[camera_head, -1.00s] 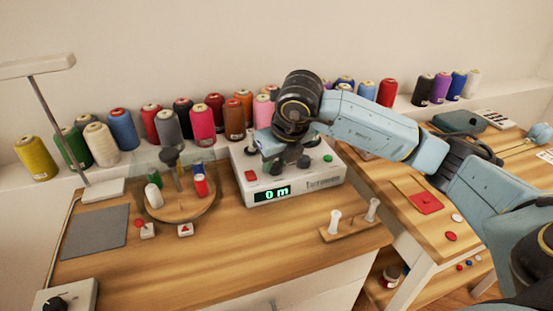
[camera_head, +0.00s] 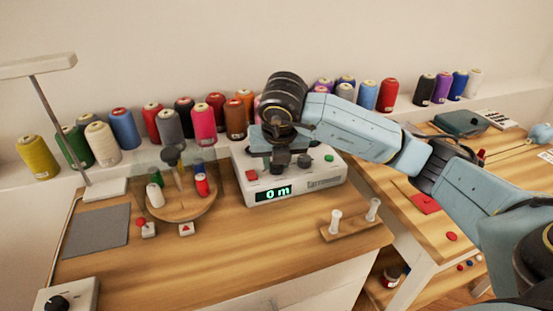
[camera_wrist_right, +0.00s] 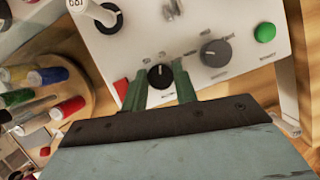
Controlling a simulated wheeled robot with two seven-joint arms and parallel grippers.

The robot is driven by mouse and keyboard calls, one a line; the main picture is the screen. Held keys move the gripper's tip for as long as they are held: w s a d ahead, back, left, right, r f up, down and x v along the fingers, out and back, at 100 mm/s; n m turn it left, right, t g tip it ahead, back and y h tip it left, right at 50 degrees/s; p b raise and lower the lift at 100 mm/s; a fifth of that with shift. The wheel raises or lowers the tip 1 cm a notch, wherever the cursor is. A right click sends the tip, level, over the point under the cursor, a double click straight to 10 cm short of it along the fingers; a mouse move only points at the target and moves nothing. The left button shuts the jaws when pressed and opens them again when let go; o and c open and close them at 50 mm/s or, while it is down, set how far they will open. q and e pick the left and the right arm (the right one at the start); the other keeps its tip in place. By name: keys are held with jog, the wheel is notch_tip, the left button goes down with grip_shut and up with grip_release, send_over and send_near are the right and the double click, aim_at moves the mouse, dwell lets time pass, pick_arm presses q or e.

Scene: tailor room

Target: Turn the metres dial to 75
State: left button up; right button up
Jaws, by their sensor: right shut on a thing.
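The white winding machine (camera_head: 312,184) stands on the wooden table, and its green display (camera_head: 278,191) reads "0 m". In the right wrist view, a black dial (camera_wrist_right: 160,76) with a white pointer mark sits on its top panel, between my right gripper's two green fingers (camera_wrist_right: 161,84). The gripper is shut on this dial. A larger grey dial (camera_wrist_right: 215,53) is beside it, free of the fingers. The printed marks around both are too blurred to read. In the head view my right gripper (camera_head: 281,163) hides most of the dial. My left gripper is out of view.
A red button (camera_head: 252,175) and a green button (camera_head: 329,158) flank the dials. A round wooden spool stand (camera_head: 180,215) is to the left. A small wooden holder with two white spools (camera_head: 350,231) stands in front right. Thread cones line the back shelf.

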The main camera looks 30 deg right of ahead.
jog(key=shift+r, duration=0.1)
jog(key=o, duration=1)
jog(key=shift+c, duration=0.2)
jog(key=shift+r, duration=0.2)
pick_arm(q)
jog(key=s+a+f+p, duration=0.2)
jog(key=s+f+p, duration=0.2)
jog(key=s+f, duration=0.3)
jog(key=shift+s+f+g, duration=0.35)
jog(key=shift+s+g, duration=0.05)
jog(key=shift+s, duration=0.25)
pick_arm(e)
jog(key=v, duration=1.3)
jog(key=shift+s+f, duration=0.1)
jog(key=shift+f, duration=0.05)
